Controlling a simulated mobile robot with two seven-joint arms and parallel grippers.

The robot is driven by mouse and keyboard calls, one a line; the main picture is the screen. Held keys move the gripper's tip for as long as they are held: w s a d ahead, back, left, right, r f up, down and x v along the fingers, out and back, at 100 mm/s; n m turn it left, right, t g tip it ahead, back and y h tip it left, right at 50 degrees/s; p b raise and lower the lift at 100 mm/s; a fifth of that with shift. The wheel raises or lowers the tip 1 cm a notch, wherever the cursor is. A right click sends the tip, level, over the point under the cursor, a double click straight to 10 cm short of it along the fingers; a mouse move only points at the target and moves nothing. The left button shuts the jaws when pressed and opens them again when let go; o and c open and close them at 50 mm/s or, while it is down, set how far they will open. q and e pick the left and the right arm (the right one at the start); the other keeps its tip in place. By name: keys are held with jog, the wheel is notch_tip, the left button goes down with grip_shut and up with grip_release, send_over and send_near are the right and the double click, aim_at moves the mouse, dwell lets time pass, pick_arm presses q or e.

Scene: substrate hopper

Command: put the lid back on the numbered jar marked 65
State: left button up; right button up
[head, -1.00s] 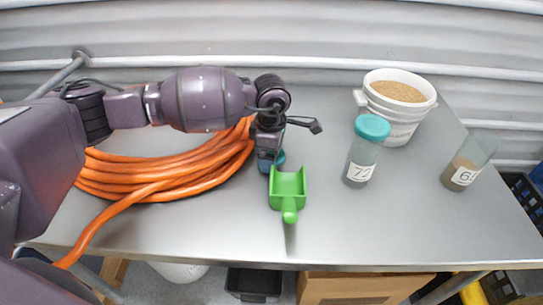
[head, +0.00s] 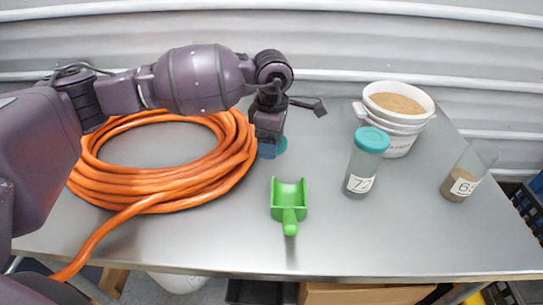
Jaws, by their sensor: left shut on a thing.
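The open clear jar (head: 463,187) stands at the right of the table, partly filled with brown substrate. Its label starts with 6; the second digit is hard to read. No lid sits on it. My left gripper (head: 270,151) is left of centre, beside the orange cable and behind the green scoop. It is shut on a teal lid (head: 282,146), of which only an edge shows beside the fingers. The lid seems to be above the table; the height is hard to judge. My right gripper is not in view.
A jar marked 72 (head: 362,168) with a teal lid stands between my left gripper and the open jar. A white tub (head: 397,133) of substrate stands behind it. A green scoop (head: 289,207) and coiled orange cable (head: 165,203) lie on the table (head: 400,235).

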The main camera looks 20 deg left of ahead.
pick_arm(q)
notch_tip(320, 180, up, 12)
dwell(0.3)
dwell(0.5)
